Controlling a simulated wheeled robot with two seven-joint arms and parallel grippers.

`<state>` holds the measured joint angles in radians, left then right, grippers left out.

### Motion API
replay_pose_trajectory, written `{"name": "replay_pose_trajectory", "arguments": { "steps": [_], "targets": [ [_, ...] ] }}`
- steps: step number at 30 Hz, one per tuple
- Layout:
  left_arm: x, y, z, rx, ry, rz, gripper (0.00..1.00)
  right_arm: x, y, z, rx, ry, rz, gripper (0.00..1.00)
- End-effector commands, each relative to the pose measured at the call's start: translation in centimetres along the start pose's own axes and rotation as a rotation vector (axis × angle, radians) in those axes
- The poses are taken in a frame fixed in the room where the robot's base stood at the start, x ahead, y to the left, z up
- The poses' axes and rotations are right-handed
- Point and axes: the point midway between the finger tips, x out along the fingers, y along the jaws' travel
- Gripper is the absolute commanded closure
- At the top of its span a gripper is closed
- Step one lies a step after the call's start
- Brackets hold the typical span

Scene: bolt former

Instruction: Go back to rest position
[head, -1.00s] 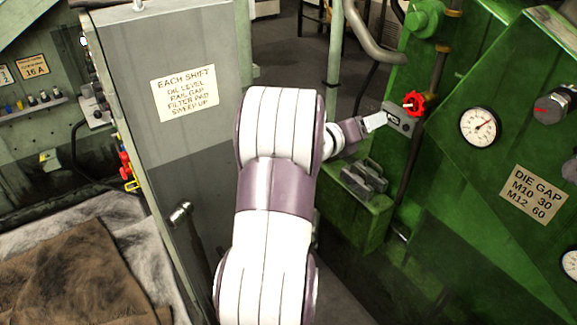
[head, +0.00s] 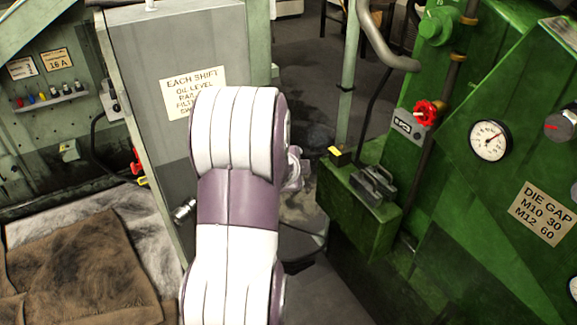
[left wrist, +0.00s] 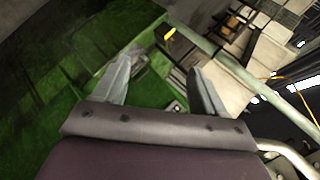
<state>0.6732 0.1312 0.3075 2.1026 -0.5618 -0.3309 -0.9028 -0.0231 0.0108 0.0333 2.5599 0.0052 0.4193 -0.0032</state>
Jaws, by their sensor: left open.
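My left arm rises through the middle of the head view, white with purple bands. Its wrist end shows only in part behind the forearm, and the fingers are hidden there. In the left wrist view my left gripper (left wrist: 164,62) is open, with its two grey fingers spread and nothing between them. The red handwheel (head: 427,112) on its grey valve block (head: 405,126) is at the right in the head view, well apart from my arm. My right gripper is not in view.
A grey cabinet (head: 150,75) with a paper sign stands behind and left of my arm. A green machine (head: 455,215) with gauges fills the right, with a ledge (head: 345,205) jutting out. Brown cloth (head: 85,270) lies at the lower left. Open floor (head: 308,80) shows between cabinet and machine.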

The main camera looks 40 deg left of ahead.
Motion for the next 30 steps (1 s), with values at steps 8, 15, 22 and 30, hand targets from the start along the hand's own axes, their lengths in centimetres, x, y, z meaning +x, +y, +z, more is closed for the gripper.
{"name": "replay_pose_trajectory", "arguments": {
  "steps": [8,15,22,30],
  "targets": [
    [0.0,0.0,0.0,0.001,0.001,-0.001,0.29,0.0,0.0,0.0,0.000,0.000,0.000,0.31],
    [0.0,0.0,0.0,-0.009,0.001,-0.001,0.29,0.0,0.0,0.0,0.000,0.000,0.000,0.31],
    [-5.2,10.1,0.2,-0.750,-0.342,0.323,0.29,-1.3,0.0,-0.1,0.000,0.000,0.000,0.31],
    [-17.5,19.8,-10.4,-0.894,-0.534,0.645,0.29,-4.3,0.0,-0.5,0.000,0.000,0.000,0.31]
  ]
}}
